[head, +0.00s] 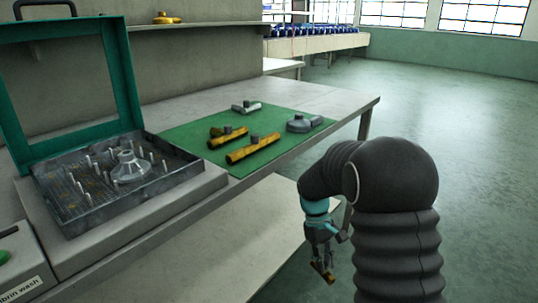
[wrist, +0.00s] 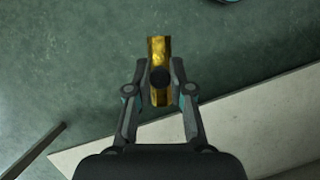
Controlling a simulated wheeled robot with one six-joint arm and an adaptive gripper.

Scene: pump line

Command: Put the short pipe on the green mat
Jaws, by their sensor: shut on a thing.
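My gripper (head: 322,262) is shut on a short brass-coloured pipe (wrist: 159,54) with a dark round stub on its side. In the head view the held pipe (head: 322,273) hangs low, in front of the bench and apart from it, over the floor. The green mat (head: 190,137) lies on the bench top.
An open washer box (head: 60,225) with pegs and a grey part (head: 131,168) stands left of the mat, its green-framed lid (head: 60,157) raised. A pale lower shelf (head: 225,245) juts out under the bench. A yellow part (head: 167,19) sits on a back ledge. Open floor lies right.

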